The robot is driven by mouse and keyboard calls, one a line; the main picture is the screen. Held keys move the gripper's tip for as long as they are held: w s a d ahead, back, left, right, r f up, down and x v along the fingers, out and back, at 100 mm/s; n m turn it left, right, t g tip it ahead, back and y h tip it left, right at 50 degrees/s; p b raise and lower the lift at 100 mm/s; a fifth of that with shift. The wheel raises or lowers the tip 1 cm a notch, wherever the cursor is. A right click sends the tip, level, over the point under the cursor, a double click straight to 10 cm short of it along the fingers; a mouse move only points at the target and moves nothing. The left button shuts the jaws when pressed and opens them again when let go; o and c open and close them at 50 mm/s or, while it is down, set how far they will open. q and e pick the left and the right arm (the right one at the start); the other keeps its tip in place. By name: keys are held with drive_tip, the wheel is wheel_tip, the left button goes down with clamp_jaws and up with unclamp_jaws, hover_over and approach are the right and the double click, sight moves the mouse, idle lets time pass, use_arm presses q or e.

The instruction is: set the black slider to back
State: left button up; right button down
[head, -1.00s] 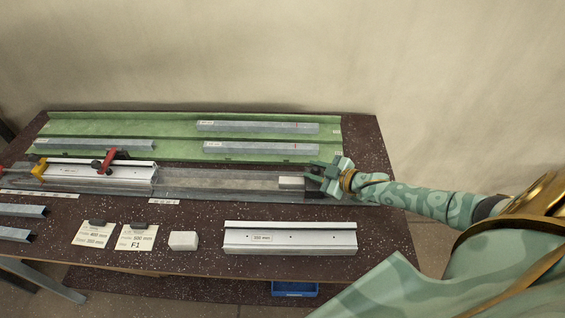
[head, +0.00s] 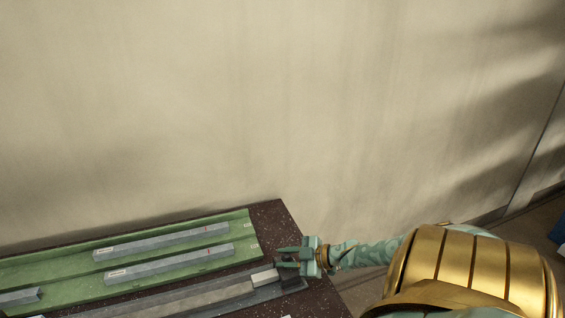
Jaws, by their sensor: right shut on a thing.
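My right gripper (head: 283,257) is at the right end of the grey rail (head: 205,298), its fingers pointing left. It is shut on a small dark thing that looks like the black slider (head: 291,279), mostly hidden by the fingers. A light grey block (head: 264,276) sits on the rail just left of the slider. My left gripper is not in view.
The green tray (head: 256,238) lies behind the rail with several grey profiles (head: 165,242) in it. The dark speckled bench (head: 277,222) has bare room at its back right corner. A plain wall stands behind.

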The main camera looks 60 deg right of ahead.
drive_tip(key=shift+s+d, duration=0.1)
drive_tip(key=shift+d, duration=0.1)
drive_tip(key=c, duration=1.1)
unclamp_jaws()
drive_tip(key=shift+s+d, duration=0.1)
drive_tip(key=shift+p+v, duration=2.25)
drive_tip(key=shift+v, duration=5.95)
